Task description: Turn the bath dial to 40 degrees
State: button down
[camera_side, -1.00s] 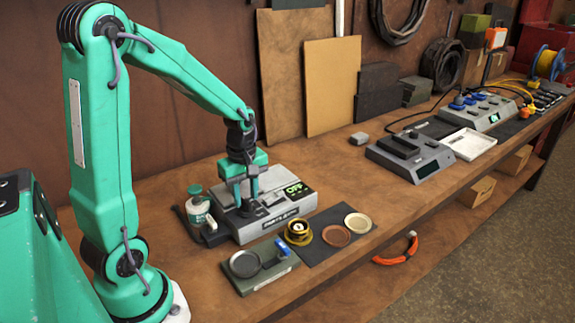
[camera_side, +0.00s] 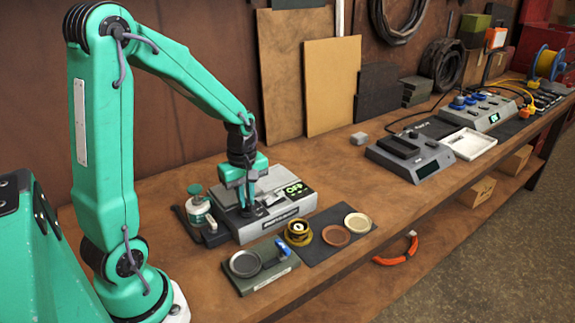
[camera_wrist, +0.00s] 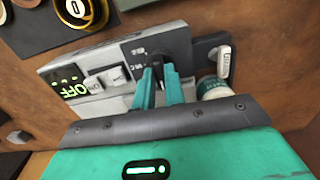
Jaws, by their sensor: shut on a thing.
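The unit and display also show in the wrist view (camera_wrist: 69,91). Its dark round dial (camera_side: 254,212) sits at the near left of the top, and in the wrist view (camera_wrist: 155,58) it is partly hidden by my fingers. My gripper (camera_side: 247,204) points down from above, shut on the dial. In the wrist view my gripper (camera_wrist: 160,72) has one teal finger on each side of the knob. The dial's pointer and scale are too small to read.
A white and green jar (camera_side: 198,208) stands close at the unit's left. A green stand with a round dish (camera_side: 244,264), a brass pot (camera_side: 298,232) and shallow dishes (camera_side: 336,236) lie in front. Bench to the right of the unit is partly clear.

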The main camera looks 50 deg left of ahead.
jog(key=shift+m, duration=0.3)
jog(key=m, duration=0.3)
jog(key=shift+m, duration=2.5)
jog(key=c, duration=1.5)
grip_release()
jog(key=shift+o, duration=0.2)
jog(key=shift+r, duration=0.1)
jog(key=shift+r, duration=3.85)
